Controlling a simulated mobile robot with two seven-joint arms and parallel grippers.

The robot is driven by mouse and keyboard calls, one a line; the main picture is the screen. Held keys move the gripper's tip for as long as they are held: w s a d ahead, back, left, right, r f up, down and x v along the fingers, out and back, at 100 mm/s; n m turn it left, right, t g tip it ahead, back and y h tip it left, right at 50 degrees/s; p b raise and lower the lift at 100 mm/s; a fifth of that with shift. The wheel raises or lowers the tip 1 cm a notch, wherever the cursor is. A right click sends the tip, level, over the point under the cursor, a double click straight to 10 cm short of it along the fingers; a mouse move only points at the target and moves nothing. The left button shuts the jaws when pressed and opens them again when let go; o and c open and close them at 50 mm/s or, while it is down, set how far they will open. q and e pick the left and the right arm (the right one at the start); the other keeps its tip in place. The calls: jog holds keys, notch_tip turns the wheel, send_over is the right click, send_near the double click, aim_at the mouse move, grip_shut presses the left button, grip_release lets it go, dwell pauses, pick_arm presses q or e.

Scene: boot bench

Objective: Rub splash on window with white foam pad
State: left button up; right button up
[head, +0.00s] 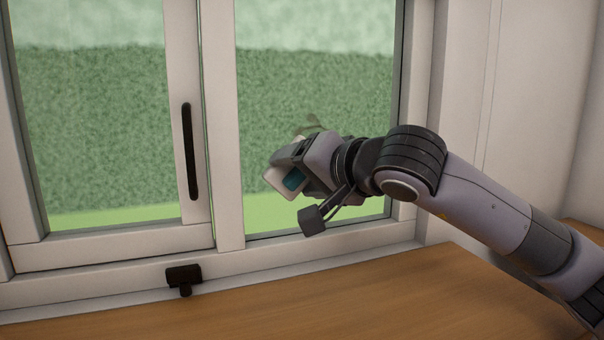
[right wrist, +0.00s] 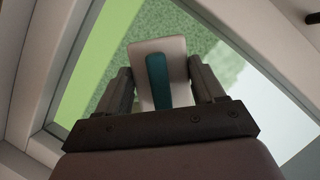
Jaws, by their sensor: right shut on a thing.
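My right gripper (head: 293,172) is in front of the right window pane (head: 310,75). It is shut on the white foam pad (head: 274,181) by its teal grip. In the right wrist view the pad's pale plate (right wrist: 173,47) and teal grip (right wrist: 155,80) show between the fingers (right wrist: 158,82). The plate faces the glass; I cannot tell whether it touches. A faint brownish smear, likely the splash (head: 311,122), shows on the pane just above the gripper, partly hidden by it. My left gripper is not in view.
White frame bars (head: 222,110) edge the pane. A dark handle (head: 190,150) is on the left sash and a dark latch (head: 184,278) is on the sill. The wooden bench top (head: 400,300) below is clear.

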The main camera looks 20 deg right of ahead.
jog(key=shift+w, duration=0.4)
jog(key=shift+d+b, duration=0.35)
jog(key=shift+d, duration=0.65)
jog(key=d, duration=1.2)
jog(key=shift+w+d, duration=0.25)
jog(key=shift+d, duration=0.05)
